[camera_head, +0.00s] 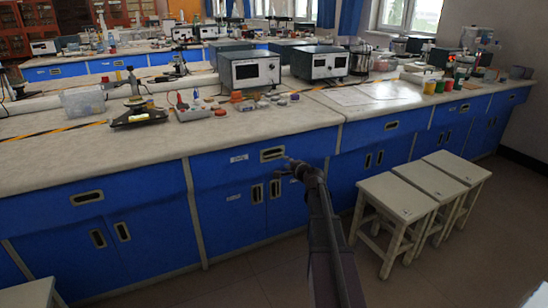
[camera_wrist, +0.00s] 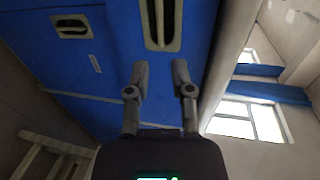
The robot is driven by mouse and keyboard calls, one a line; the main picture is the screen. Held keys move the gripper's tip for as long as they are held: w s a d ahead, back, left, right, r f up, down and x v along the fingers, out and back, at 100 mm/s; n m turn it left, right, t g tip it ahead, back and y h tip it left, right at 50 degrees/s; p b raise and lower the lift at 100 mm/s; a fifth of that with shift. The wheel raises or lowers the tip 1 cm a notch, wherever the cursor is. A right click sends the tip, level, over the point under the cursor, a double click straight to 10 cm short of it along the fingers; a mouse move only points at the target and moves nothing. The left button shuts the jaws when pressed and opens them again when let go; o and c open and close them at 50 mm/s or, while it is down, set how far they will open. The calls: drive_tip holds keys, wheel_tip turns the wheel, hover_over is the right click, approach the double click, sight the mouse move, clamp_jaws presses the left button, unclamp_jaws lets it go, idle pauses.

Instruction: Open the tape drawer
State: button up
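A blue drawer (camera_head: 218,166) sits under the front edge of the middle bench, with a pale recessed handle (camera_head: 272,154) and a small white label whose text is too small to read. My gripper (camera_head: 290,166) is just in front of this drawer, slightly right of and below the handle. In the wrist view my gripper (camera_wrist: 161,72) has its two fingers apart with nothing between them. A pale slotted handle (camera_wrist: 163,24) lies ahead, beyond the fingertips, on a blue front. The drawer looks closed. I cannot tell whether the fingertips touch it.
Cupboard doors with upright handles (camera_head: 257,193) lie below the drawer. White stools (camera_head: 398,208) stand at the right on the floor. The benchtop (camera_head: 300,117) overhangs the drawer and carries instruments (camera_head: 250,72) and small containers.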

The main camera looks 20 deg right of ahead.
drive_tip(key=b+x, duration=0.2)
drive_tip(key=x, duration=1)
clamp_jaws()
